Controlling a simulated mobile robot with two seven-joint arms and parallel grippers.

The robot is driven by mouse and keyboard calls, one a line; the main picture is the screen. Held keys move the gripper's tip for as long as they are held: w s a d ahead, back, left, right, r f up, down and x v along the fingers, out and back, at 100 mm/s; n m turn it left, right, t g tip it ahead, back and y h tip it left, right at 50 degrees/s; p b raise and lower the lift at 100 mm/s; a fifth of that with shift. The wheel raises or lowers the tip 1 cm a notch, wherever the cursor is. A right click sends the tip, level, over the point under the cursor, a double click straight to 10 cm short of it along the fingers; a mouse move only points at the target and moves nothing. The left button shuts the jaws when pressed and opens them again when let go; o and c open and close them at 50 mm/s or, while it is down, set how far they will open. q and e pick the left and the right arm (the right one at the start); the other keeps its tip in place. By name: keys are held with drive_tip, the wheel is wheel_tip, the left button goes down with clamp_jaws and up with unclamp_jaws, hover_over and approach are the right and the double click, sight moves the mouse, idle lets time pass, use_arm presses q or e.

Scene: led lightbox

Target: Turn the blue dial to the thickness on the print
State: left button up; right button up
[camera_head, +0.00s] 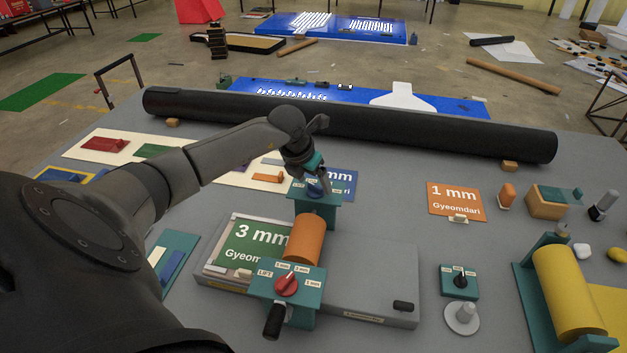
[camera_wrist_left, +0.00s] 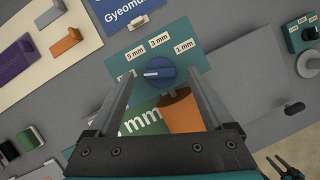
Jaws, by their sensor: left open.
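The blue dial (camera_head: 318,188) sits on a teal plate (camera_head: 325,215) behind the orange roller. In the left wrist view the dial (camera_wrist_left: 158,72) has a white pointer line lying roughly sideways, toward a label at the left partly hidden by a finger. The other labels read 5 mm, 3 mm and 1 mm. A green print (camera_head: 250,243) reading "3 mm" lies under the orange roller (camera_head: 305,238). My left gripper (camera_head: 313,178) is over the blue dial. Its open fingers (camera_wrist_left: 160,84) stand either side of the dial; contact cannot be told.
A red dial (camera_head: 286,284) on a teal plate with a black handle (camera_head: 274,321) stands at the roller's near end. A long black tube (camera_head: 400,132) lies across the back. A black dial (camera_head: 460,281) and yellow roller (camera_head: 568,290) are to the right.

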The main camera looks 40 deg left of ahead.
use_arm(q)
drive_tip(key=shift+w+f, duration=0.15)
drive_tip(key=shift+f, duration=0.2)
clamp_jaws()
idle(0.6)
